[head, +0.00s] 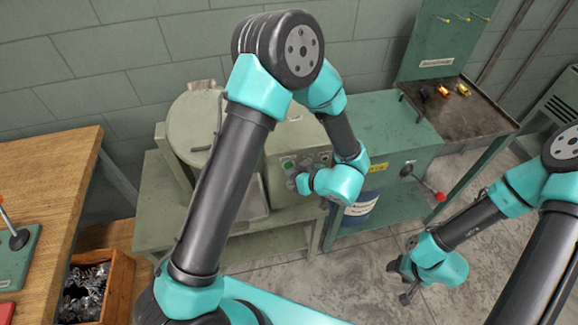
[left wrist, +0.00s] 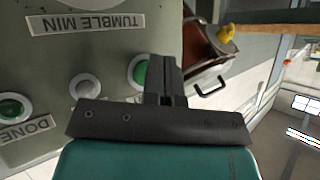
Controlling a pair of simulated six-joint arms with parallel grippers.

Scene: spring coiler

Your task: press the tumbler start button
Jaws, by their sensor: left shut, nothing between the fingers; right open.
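The tumbler (head: 195,118) stands on a green-grey bench against the wall, with its control panel (head: 283,160) on the right side. My left gripper (head: 297,182) is shut and empty, right at the panel. In the left wrist view a green button (left wrist: 138,70) in a pale ring sits just left of the shut fingers (left wrist: 163,80), which hide part of it. I cannot tell whether they touch, and no label for it shows. The panel also has a green DONE lamp (left wrist: 12,108) and a TUMBLE MIN label (left wrist: 85,23). My right gripper (head: 400,282) is open and empty above the floor.
A green cabinet (head: 395,125) with a red-knobbed lever (head: 440,196) stands right of the tumbler. A dark tray table (head: 465,108) is beyond it. A wooden bench (head: 45,180) and a crate of metal parts (head: 118,285) are at left. Floor around my right gripper is clear.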

